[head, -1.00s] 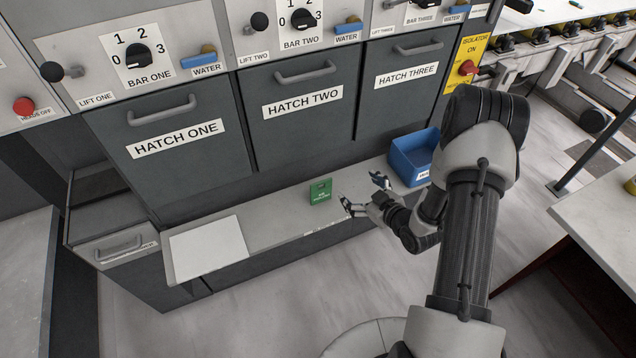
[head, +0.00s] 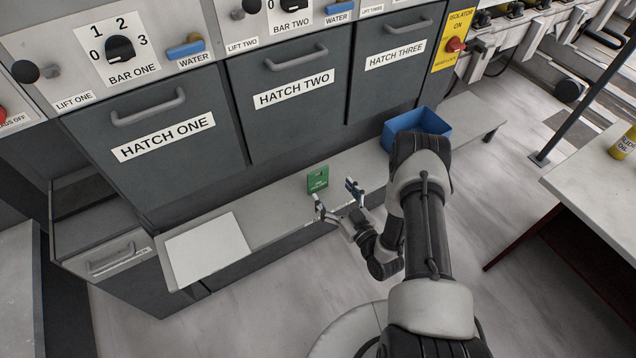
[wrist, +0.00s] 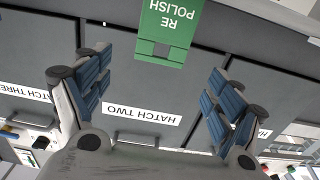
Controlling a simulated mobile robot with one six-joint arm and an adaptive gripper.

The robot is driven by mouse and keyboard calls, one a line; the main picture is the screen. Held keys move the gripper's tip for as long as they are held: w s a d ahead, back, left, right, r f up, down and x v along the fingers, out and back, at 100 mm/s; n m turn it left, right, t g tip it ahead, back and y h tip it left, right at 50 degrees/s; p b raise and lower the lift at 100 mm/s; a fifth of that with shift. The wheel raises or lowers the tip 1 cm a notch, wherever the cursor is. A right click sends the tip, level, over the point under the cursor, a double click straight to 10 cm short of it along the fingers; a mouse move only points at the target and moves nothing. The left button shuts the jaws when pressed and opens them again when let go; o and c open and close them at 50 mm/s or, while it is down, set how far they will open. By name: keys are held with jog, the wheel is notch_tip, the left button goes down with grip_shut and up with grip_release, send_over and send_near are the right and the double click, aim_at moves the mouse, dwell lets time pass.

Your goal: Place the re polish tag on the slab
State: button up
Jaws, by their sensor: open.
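The green re polish tag (head: 318,179) stands upright on the narrow grey ledge below the hatches. In the wrist view the tag (wrist: 168,28) is upside down, its white letters reading RE POLISH, beyond and between my fingers. My gripper (head: 335,197) is open and empty, just in front of the tag and a little to its right. In the wrist view both blue-padded fingers of my gripper (wrist: 155,100) are spread wide, with nothing between their pads. A pale flat slab-like square (head: 207,248) lies at the left end of the ledge.
A blue bin (head: 432,122) stands on the ledge to the right, behind my arm. Hatch two (head: 290,110) is closed behind the tag. The ledge between the tag and the pale square is clear. A white table (head: 600,185) stands at the right.

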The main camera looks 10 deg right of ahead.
aim_at(318, 172)
jog(key=b+x, duration=0.2)
jog(key=x, duration=0.7)
jog(key=shift+r+b, duration=0.1)
jog(key=shift+b, duration=0.2)
